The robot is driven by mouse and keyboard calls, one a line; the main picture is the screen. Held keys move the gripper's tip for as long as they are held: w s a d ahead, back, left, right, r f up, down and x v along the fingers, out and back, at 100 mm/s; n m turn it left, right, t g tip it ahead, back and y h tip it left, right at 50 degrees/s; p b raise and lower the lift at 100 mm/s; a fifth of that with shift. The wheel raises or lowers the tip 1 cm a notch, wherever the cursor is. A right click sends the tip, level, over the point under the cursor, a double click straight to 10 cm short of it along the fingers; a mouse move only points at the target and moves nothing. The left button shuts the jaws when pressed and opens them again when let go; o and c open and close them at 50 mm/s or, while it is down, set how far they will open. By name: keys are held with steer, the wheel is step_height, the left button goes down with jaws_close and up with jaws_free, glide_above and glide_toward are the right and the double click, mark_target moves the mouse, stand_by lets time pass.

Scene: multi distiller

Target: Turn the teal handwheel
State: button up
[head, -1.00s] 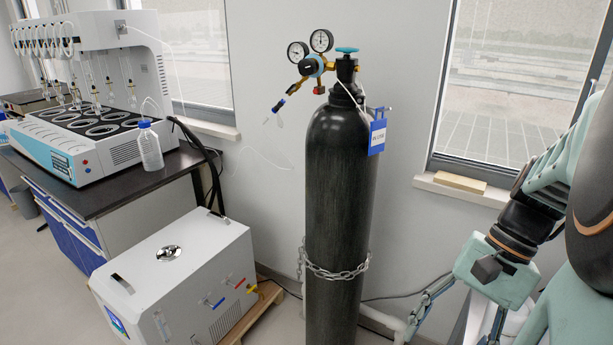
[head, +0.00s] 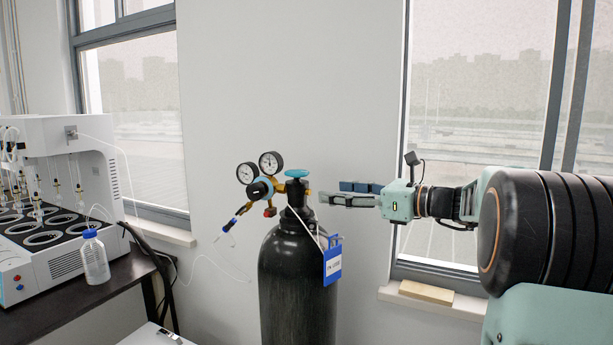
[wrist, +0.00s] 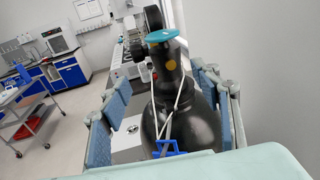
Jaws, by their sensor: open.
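The teal handwheel (head: 296,173) sits on top of the black valve neck of a tall black gas cylinder (head: 284,275). In the wrist view the handwheel (wrist: 163,35) is a flat teal disc above the cylinder's neck. My gripper (head: 330,192) is level with the valve in the head view, just to its right, with its fingers pointing left. In the wrist view my gripper (wrist: 160,78) is open and empty. Its two blue-padded fingers stand wide on either side of the cylinder's neck, and the handwheel lies beyond the fingertips, apart from them.
A brass regulator (head: 262,187) with two round gauges is left of the handwheel. A blue tag (head: 332,259) hangs from the neck on a white cord. A lab bench with a white machine (head: 55,200) and a bottle (head: 94,257) stands left. The wall behind is bare.

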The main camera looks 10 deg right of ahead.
mark_target(302, 176)
steer(key=shift+m+t, duration=0.3)
steer(key=x, duration=0.3)
steer(key=r+p+x, duration=0.1)
steer(key=x, duration=0.3)
steer(key=r+x, duration=0.1)
steer(key=x, duration=0.3)
steer(key=shift+w+r+p, duration=0.1)
steer(key=shift+w+p, duration=0.2)
steer(key=shift+w, duration=0.1)
steer(key=shift+c, duration=0.7)
steer(key=c, duration=0.9)
steer(key=shift+o, duration=0.2)
steer(key=shift+b, duration=0.5)
